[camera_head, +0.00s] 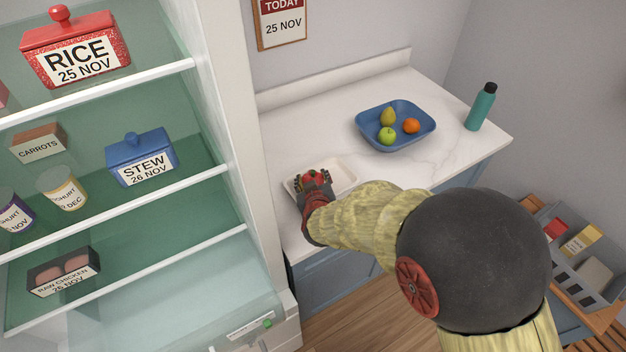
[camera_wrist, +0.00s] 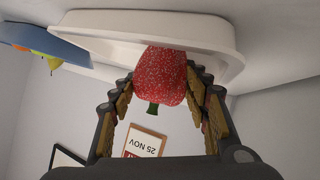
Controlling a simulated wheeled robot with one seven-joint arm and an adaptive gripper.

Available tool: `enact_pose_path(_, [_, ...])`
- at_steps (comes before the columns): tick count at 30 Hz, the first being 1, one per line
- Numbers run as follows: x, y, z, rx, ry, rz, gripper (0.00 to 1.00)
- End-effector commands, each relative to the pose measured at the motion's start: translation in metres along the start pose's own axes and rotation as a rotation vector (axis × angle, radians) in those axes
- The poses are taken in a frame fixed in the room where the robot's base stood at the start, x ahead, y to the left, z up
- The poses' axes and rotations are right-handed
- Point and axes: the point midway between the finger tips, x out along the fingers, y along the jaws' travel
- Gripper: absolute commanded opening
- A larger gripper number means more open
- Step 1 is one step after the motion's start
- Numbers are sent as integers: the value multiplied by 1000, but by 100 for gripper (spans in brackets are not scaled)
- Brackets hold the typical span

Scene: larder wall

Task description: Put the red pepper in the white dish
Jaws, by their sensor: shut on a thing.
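The red pepper (camera_wrist: 160,78) is held between the two fingers of my gripper (camera_wrist: 162,100), its green stem toward the wrist camera. In the head view the pepper (camera_head: 314,176) shows as a small red patch between the fingers of my gripper (camera_head: 313,184). The white dish (camera_head: 341,173) stands on the counter, and my gripper is over its left part. In the wrist view the dish (camera_wrist: 218,34) is just beyond the pepper, which overlaps its rim in the picture. I cannot tell whether the pepper touches the dish.
A blue bowl (camera_head: 429,124) with fruit stands further back on the white counter (camera_head: 330,119). A teal bottle (camera_head: 481,107) is near the right end. An open fridge with shelves (camera_head: 110,208) is at left. A grey crate (camera_head: 560,268) is at lower right.

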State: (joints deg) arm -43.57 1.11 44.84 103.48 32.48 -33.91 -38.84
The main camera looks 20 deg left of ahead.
Motion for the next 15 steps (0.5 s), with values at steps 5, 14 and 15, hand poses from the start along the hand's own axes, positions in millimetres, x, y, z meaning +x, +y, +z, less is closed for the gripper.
enact_pose_path(5, [1,-1,2,0,0,0,49])
enact_pose_path(14, [1,-1,2,0,0,0,65])
enact_pose_path(15, [1,-1,2,0,0,0,65])
